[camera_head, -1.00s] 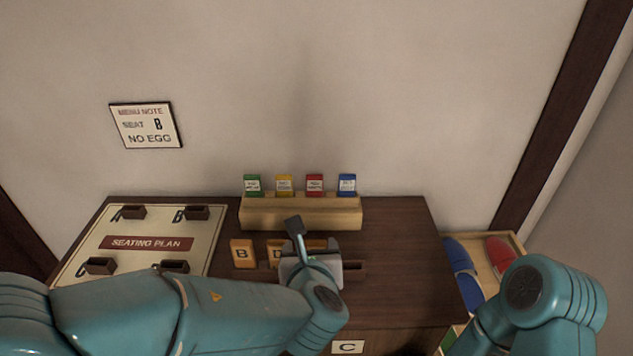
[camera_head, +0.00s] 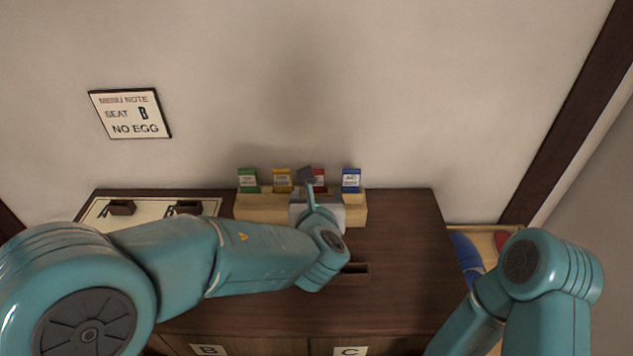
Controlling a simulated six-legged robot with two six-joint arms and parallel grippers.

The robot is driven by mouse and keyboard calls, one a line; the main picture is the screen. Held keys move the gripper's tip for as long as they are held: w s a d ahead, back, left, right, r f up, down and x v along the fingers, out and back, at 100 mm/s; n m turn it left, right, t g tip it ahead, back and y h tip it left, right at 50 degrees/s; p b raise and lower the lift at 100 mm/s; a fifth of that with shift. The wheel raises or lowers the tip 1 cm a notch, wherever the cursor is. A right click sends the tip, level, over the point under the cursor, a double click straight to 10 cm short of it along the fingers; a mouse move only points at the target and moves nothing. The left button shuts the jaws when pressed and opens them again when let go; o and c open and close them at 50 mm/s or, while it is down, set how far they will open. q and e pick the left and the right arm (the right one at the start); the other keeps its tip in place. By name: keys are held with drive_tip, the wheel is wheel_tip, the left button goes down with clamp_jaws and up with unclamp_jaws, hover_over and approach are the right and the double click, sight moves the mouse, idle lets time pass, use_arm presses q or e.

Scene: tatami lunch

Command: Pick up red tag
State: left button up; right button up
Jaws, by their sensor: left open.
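The red tag (camera_head: 319,178) stands upright in the wooden tag holder (camera_head: 262,208) at the back of the cabinet top. It sits between a yellow tag (camera_head: 282,181) and a blue tag (camera_head: 351,179), with a green tag (camera_head: 248,180) at the far left. My left gripper (camera_head: 309,180) is open at the holder, in front of the red tag and partly covering it. Whether its fingers are around the tag cannot be told. My right arm shows at the lower right, but its gripper is out of view.
A slotted dark block (camera_head: 355,269) lies on the dark cabinet top (camera_head: 400,240). The wall rises close behind the holder. A crate with slippers (camera_head: 466,252) stands at the right.

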sight(317, 191)
use_arm(q)
drive_tip(key=x, duration=0.3)
drive_tip(key=shift+w+r+p, duration=0.1)
drive_tip(key=shift+w+p, duration=0.05)
drive_tip(key=shift+p, duration=0.25)
drive_tip(key=p+x, duration=0.1)
drive_tip(key=x, duration=0.4)
drive_tip(key=shift+a+r+p, duration=0.1)
drive_tip(key=shift+a+p, duration=0.1)
drive_tip(key=shift+p, duration=0.2)
drive_tip(key=shift+d, duration=0.15)
drive_tip(key=c, duration=1)
drive_tip(key=shift+c, duration=0.2)
